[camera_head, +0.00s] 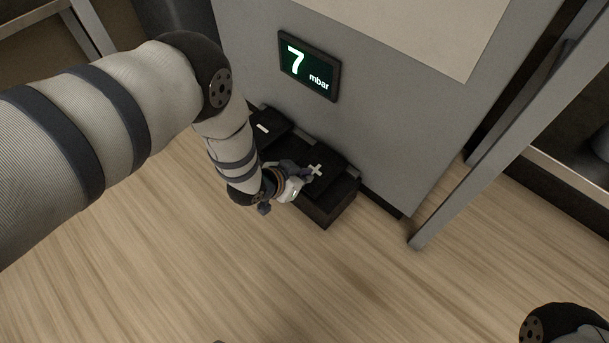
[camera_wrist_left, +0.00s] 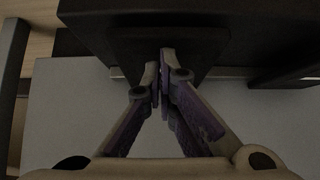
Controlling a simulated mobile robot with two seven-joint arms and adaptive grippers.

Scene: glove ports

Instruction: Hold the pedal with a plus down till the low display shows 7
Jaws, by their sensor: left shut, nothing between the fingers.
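The low display (camera_head: 309,66) on the grey cabinet reads 7 mbar. Below it is a dark pedal unit near the floor. The pedal with a plus (camera_head: 325,158) is the right one, and the pedal with a minus (camera_head: 264,125) is the left one. My left gripper (camera_head: 308,174) is at the plus pedal's near left edge, by the plus mark. In the left wrist view its fingertips (camera_wrist_left: 160,75) are together with nothing between them, against a dark surface. I cannot tell from these views how far the pedal is pressed. My right gripper is not in view.
The grey cabinet (camera_head: 400,110) rises directly behind the pedals. A metal post (camera_head: 480,155) stands to the right of them. The wooden floor (camera_head: 330,280) in front is clear.

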